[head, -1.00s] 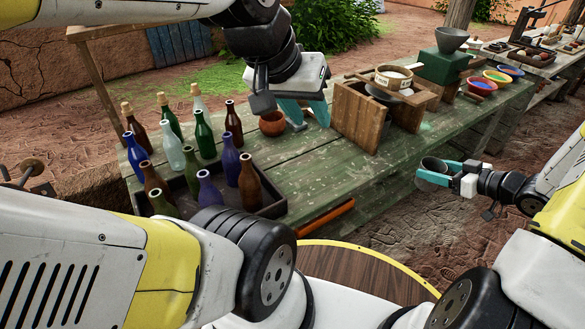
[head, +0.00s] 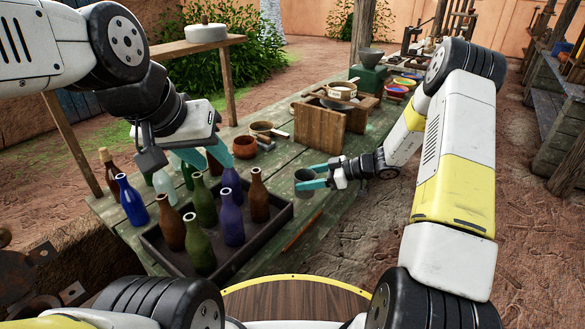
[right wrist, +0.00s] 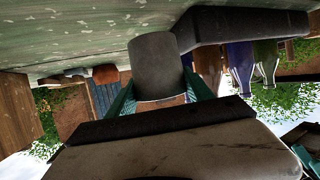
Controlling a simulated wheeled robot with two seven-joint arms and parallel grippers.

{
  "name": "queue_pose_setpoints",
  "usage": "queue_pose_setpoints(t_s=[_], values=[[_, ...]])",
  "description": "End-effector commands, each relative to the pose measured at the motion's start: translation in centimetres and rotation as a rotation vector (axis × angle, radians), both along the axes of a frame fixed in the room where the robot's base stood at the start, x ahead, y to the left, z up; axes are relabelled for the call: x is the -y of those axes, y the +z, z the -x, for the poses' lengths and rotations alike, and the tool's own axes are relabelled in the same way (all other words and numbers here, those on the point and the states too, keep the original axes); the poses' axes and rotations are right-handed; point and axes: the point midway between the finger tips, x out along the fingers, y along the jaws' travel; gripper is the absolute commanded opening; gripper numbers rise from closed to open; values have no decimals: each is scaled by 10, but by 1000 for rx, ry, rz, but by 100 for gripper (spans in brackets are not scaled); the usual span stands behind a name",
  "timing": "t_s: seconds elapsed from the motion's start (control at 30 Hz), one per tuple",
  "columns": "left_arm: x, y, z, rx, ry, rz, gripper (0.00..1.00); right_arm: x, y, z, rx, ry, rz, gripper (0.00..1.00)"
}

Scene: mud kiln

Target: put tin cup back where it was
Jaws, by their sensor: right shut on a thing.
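The tin cup (head: 305,183), a small grey metal cup, is held by my right gripper (head: 308,180) above the right edge of the green table, beside the bottle tray. In the right wrist view the cup (right wrist: 156,68) sits between the two teal fingers (right wrist: 160,92), which close on its sides. That view shows the scene upside down. My left gripper (head: 205,154) is over the back of the bottles, near a terracotta cup (head: 244,147). Its teal fingers look apart, with nothing visible held; bottles partly hide the tips.
A dark tray (head: 268,232) with several coloured bottles stands at the near left of the table (head: 335,205). Behind are a brown bowl (head: 262,128), a wooden box (head: 318,132) and a sieve (head: 342,91).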

Motion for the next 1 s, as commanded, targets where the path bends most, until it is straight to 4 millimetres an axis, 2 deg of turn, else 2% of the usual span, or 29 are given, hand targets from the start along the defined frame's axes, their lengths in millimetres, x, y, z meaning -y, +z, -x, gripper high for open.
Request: queue_pose_setpoints(t_s=[0.13,0.33,0.53,0.73,1.0], values=[[0,0,0,0,0,0,36,-23,-5,-34,2,2,1,24],[0,0,0,0,0,0,36,-40,-8,-63,1,-1,1,24],[0,0,0,0,0,0,36,-44,-14,-69,-1,-3,0,24],[0,0,0,0,0,0,36,-44,-41,-68,-4,-2,-1,24],[0,0,0,0,0,0,36,-43,-43,-69,0,-2,0,24]])
